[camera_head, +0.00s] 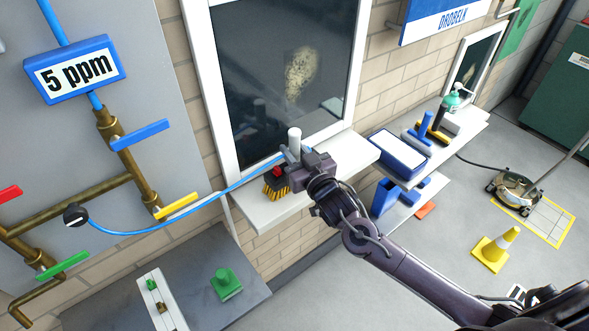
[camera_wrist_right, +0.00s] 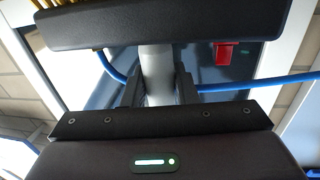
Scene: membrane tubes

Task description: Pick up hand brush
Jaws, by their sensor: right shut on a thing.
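The hand brush (camera_head: 275,187) shows yellow bristles on the white sill below the window. It is just left of and below my right gripper (camera_head: 299,166), which hides part of it. Yellow bristles also show at the top left edge of the right wrist view (camera_wrist_right: 45,4). My right gripper is shut on a white cylinder (camera_wrist_right: 157,75), whose top stands upright above the jaws in the head view (camera_head: 294,136). My left gripper is not in view.
A small red part (camera_head: 277,171) is by the bristles. A yellow cone (camera_head: 494,250) stands on the floor.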

